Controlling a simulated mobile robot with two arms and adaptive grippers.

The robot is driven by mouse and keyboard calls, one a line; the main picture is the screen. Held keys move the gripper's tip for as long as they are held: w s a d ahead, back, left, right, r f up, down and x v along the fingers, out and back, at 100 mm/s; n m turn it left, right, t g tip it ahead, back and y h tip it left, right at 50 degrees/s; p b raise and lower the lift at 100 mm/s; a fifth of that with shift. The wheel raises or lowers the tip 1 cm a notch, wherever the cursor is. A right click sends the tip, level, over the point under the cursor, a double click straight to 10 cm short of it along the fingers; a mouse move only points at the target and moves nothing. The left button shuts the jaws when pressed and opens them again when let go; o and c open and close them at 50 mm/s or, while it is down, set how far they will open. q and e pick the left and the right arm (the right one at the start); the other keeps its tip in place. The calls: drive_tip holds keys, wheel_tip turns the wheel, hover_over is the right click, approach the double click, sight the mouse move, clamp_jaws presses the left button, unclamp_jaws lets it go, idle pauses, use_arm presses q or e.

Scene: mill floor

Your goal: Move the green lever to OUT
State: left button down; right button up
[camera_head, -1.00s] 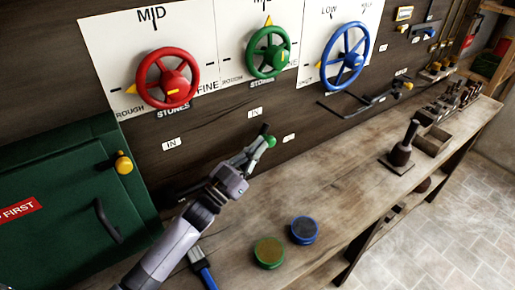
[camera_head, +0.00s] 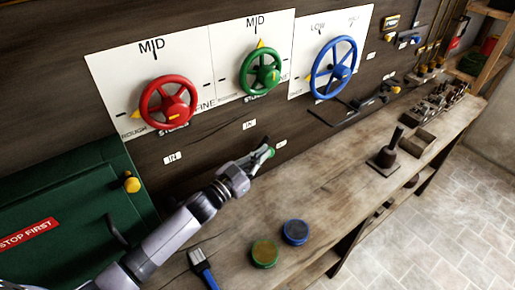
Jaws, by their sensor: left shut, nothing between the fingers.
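The green lever's knob (camera_head: 271,153) shows low on the dark wall, just above the bench, beside a small white label (camera_head: 281,144) whose lettering I cannot read. A white IN label (camera_head: 249,124) is above and left of it. My left gripper (camera_head: 264,156) is shut with nothing between its fingers. Its fingertips are at the knob, on its left side, and seem to touch it. The gripper hides the lever's shaft and base. My right gripper is not in view.
Red (camera_head: 168,102), green (camera_head: 260,71) and blue (camera_head: 333,67) handwheels are on the wall above. A green cabinet (camera_head: 75,190) is at left. Two round tins (camera_head: 265,253) and a brush (camera_head: 203,268) lie on the bench (camera_head: 330,190). The bench's middle is mostly clear.

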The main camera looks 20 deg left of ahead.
use_arm(q)
drive_tip(key=w+d+f+b, duration=0.3)
drive_tip(key=w+f+b, duration=0.1)
drive_tip(key=f+b, duration=0.1)
drive_tip(key=shift+w+d+f, duration=0.15)
drive_tip(key=shift+w+d, duration=0.05)
drive_tip(key=shift+d, duration=0.05)
idle(0.3)
idle(0.7)
